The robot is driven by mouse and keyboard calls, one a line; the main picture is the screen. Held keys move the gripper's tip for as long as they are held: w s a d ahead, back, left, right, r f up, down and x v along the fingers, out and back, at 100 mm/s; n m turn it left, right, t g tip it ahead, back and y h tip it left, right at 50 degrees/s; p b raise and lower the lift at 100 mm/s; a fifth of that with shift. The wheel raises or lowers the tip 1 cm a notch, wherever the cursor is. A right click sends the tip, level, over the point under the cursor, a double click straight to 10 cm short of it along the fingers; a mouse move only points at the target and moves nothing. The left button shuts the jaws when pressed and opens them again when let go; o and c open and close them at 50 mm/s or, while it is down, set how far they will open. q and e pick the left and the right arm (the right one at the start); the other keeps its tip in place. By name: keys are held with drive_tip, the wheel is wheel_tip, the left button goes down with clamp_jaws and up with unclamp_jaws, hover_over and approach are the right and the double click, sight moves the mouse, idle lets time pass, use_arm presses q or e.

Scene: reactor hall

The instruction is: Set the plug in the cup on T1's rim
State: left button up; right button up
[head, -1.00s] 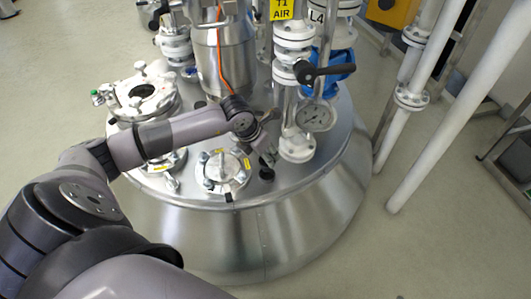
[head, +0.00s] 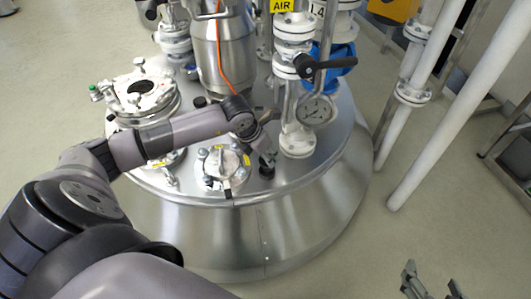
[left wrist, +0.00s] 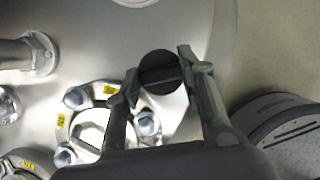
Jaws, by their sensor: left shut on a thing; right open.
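T1's steel lid (head: 300,183) fills the middle of the head view. My left gripper (head: 266,158) is over its front rim, just above a small black round part (head: 267,173). In the left wrist view, the fingers of my left gripper (left wrist: 161,72) are shut on the plug (left wrist: 160,78), a black disc with a bar across it. The cup cannot be told apart from the plug; whether the plug sits in it is hidden. My right gripper (head: 432,283) is open and empty over the floor at the lower right.
A clamped port (head: 222,168) is left of my left gripper. A white flanged pipe (head: 297,138) and a pressure gauge (head: 319,108) stand close to its right. A round hatch (head: 143,98) is at the lid's left. Tall white pipes (head: 412,95) rise right of the vessel.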

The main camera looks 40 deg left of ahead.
use_arm(q)
drive_tip(key=shift+f+b, duration=0.45)
drive_tip(key=shift+f, duration=0.3)
drive_tip(key=shift+f+b, duration=0.35)
drive_tip(key=shift+f, duration=0.2)
use_arm(e)
drive_tip(key=w+a+r+t+y, duration=0.1)
drive_tip(key=w+r+t, duration=0.3)
drive_tip(key=r, duration=0.4)
drive_tip(key=shift+a+t+y, duration=0.3)
drive_tip(key=shift+a+t, duration=0.3)
drive_tip(key=shift+a, duration=0.05)
use_arm(q)
drive_tip(key=o, duration=1.3)
